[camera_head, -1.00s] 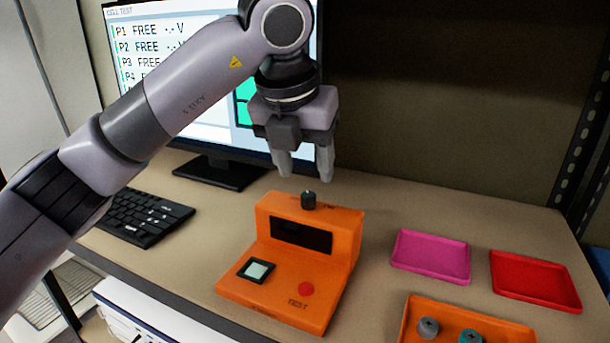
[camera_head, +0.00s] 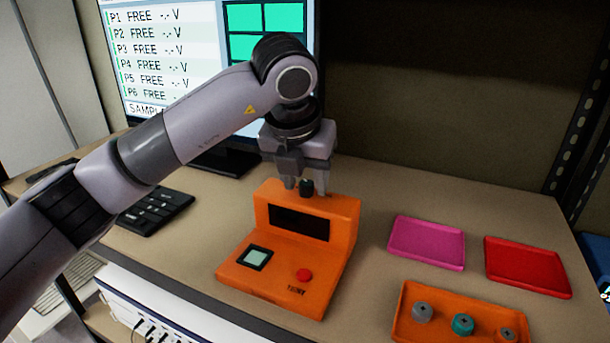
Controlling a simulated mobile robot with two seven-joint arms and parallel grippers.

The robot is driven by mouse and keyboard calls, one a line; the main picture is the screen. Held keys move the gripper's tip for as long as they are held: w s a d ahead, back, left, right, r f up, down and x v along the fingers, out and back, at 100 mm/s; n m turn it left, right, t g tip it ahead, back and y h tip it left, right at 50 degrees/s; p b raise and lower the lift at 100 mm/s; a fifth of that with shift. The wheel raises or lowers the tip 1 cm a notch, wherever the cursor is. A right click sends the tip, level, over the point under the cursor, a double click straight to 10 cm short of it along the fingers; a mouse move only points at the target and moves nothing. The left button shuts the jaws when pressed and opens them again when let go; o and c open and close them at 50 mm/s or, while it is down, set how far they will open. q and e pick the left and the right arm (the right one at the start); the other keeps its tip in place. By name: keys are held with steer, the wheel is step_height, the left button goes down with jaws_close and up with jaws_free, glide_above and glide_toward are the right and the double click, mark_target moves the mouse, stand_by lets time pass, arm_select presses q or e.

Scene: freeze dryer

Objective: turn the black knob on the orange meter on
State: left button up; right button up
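The orange meter (camera_head: 340,232) stands on the bench, with a dark display window, a pale square button and a red button on its front. The black knob (camera_head: 306,187) sits on top of the meter. My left gripper (camera_head: 306,184) points down from above, with its fingers apart. The fingertips are at the height of the knob, one on each side in this view. I cannot tell whether they touch it. My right gripper is not in view.
A monitor (camera_head: 165,50) and a keyboard (camera_head: 155,212) are at the left. A magenta tray (camera_head: 427,243), a red tray (camera_head: 530,268) and an orange tray (camera_head: 450,337) holding several small round parts lie to the right. Bare bench lies between meter and trays.

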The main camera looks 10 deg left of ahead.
arm_select(q)
jaws_close()
